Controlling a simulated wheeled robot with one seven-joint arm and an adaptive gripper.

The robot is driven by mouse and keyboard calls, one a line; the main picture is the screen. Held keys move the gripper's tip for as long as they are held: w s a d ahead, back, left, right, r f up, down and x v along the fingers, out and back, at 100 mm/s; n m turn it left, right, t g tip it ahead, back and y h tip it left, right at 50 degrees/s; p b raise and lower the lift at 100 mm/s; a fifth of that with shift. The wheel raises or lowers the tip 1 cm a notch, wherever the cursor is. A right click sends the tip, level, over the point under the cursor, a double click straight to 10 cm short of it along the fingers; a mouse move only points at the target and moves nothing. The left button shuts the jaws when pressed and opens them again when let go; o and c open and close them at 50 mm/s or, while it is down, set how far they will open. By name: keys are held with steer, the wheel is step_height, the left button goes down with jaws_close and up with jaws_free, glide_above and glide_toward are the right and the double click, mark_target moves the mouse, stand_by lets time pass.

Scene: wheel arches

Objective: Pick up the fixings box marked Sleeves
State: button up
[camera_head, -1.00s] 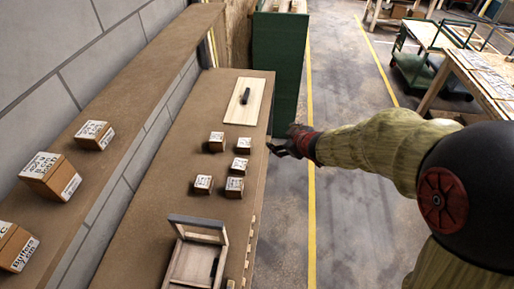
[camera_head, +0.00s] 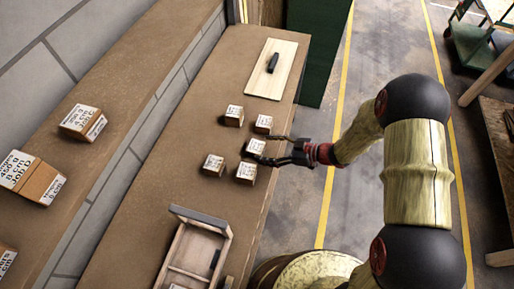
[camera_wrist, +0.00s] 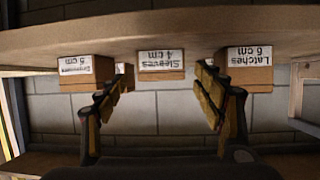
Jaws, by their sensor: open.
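The Sleeves box (camera_wrist: 161,75) is a small brown box with a white label, upside down in the wrist view. It is the middle of three boxes, between and ahead of my fingers. In the head view it is the small box (camera_head: 256,147) at the bench's right side. My gripper (camera_head: 264,148) is open at its right, fingers pointing left, one towards each side of it. In the wrist view my gripper (camera_wrist: 163,75) shows clear space between its fingers and holds nothing.
The Latches box (camera_wrist: 250,80) and another labelled box (camera_wrist: 84,80) flank it closely. Further small boxes (camera_head: 213,165) stand on the bench (camera_head: 150,225). A wooden frame-like tray (camera_head: 176,248) is nearer, a board (camera_head: 285,70) with a black object farther. Bigger boxes sit on the left ledge.

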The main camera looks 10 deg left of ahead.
mark_target(259, 147)
steer(key=x, duration=0.1)
steer(key=b+x, duration=0.1)
steer(key=x, duration=0.2)
steer(key=shift+a+r, duration=0.15)
steer(key=shift+a, duration=0.25)
steer(key=shift+c, duration=0.4)
steer(key=c, duration=1.3)
